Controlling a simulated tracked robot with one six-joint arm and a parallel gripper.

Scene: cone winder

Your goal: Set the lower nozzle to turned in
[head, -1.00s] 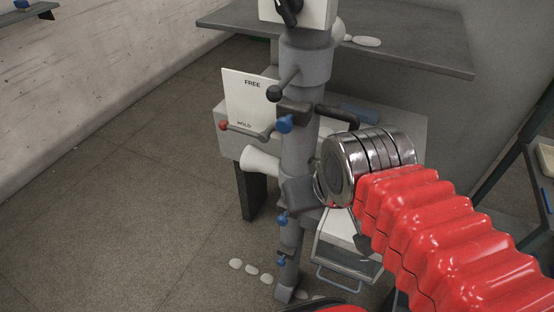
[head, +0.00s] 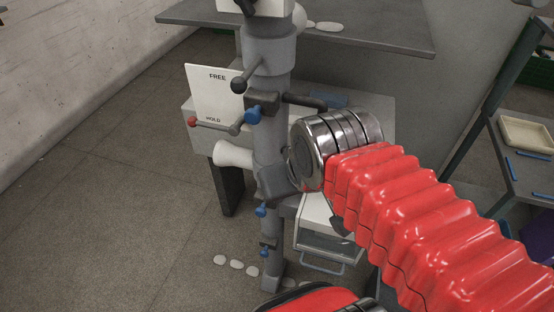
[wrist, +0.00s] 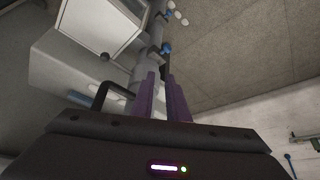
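A grey upright column (head: 270,150) carries several blue-tipped fittings. One blue knob (head: 253,115) is beside the lever plate, and two smaller ones, the upper (head: 261,210) and the lowest (head: 265,251), are further down the column. I cannot tell for certain which is the lower nozzle or how it is turned. Two blue tips also show in the wrist view, one nearer (wrist: 166,48) and one farther (wrist: 161,15). My gripper (wrist: 163,97) has its purple fingers apart, with nothing seen between them, pointing towards the column. In the head view my arm hides the gripper.
A white plate marked FREE and HOLD (head: 213,95) stands left of the column, with a red-tipped lever (head: 192,121). A pale cone (head: 232,154) juts left. A grey shelf (head: 370,33) is above. A drawer box (head: 325,235) is right. Floor at left is clear.

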